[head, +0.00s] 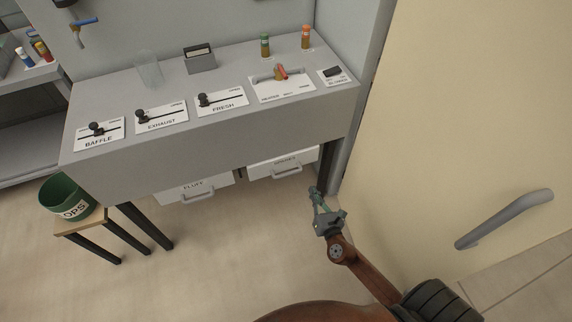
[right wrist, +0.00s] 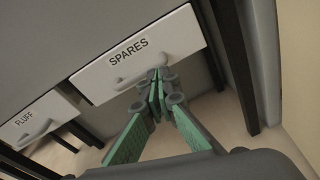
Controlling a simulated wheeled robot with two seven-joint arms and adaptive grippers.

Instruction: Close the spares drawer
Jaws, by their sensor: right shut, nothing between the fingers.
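The spares drawer (head: 291,164) is a white front under the right end of the grey bench in the head view. Its label and grey handle show in the right wrist view, where the drawer (right wrist: 176,48) fills the upper middle. The bench edge hides its upper part in the head view, and how far it stands out is hard to tell. My right gripper (head: 315,190) is in front of the drawer's right end, fingers shut and empty. In the right wrist view the fingertips (right wrist: 158,72) overlap the handle's right end; I cannot tell if they touch. My left gripper is not in view.
The fluff drawer (head: 207,188) is left of the spares drawer. The grey bench (head: 255,135) overhangs both and carries sliders. A dark bench leg (right wrist: 233,70) stands right of the spares drawer. A cream door (head: 450,120) with a grey handle is at right. Floor in front is clear.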

